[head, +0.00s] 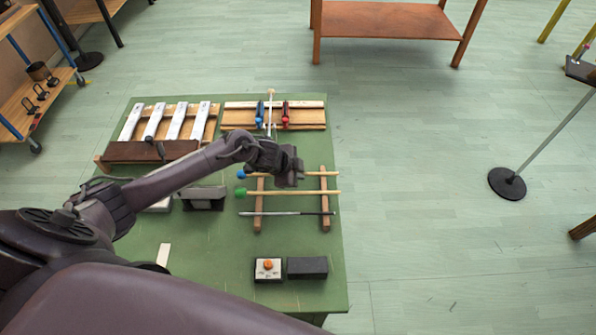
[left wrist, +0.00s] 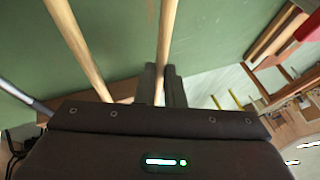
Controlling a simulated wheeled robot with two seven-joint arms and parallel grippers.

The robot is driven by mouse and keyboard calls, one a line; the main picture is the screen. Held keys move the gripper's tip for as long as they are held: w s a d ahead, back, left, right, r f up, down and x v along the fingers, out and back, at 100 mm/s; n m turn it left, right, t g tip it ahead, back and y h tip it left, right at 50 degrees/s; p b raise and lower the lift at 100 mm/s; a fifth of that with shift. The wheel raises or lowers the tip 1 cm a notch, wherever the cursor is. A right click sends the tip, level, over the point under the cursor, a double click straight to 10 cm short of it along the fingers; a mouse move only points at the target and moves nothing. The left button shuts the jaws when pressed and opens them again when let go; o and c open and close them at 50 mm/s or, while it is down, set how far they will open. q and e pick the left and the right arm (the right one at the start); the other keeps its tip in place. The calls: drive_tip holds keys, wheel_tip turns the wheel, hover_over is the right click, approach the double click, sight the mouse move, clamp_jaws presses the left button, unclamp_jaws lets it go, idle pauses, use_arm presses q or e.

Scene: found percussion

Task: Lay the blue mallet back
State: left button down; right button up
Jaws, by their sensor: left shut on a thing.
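The blue mallet has a blue head (head: 241,173) and a pale wooden stick (head: 320,173). It lies level across the two wooden rails of a rack (head: 325,222); I cannot tell whether it touches them. My left gripper (head: 288,178) is over the stick's middle and shut on it. In the left wrist view, the stick (left wrist: 168,35) runs between the two fingers (left wrist: 163,85). The green mallet (head: 280,192) lies parallel, just nearer, and its stick also shows in the left wrist view (left wrist: 78,45). My right gripper is not in view.
A metal rod (head: 285,213) lies across the rack's near part. A white box with an orange knob (head: 267,270) and a dark block (head: 307,268) stand at the front of the green table (head: 215,275). White bars (head: 175,122) and a wooden board (head: 300,105) are at the back.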

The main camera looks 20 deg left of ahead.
use_arm(q)
drive_tip(key=c, duration=1.5)
unclamp_jaws()
drive_tip(key=shift+o, duration=0.2)
drive_tip(key=shift+s+r, duration=0.1)
drive_tip(key=v, duration=0.7)
drive_tip(key=shift+r, duration=0.2)
drive_tip(key=shift+s+a, duration=0.1)
drive_tip(key=shift+s, duration=0.1)
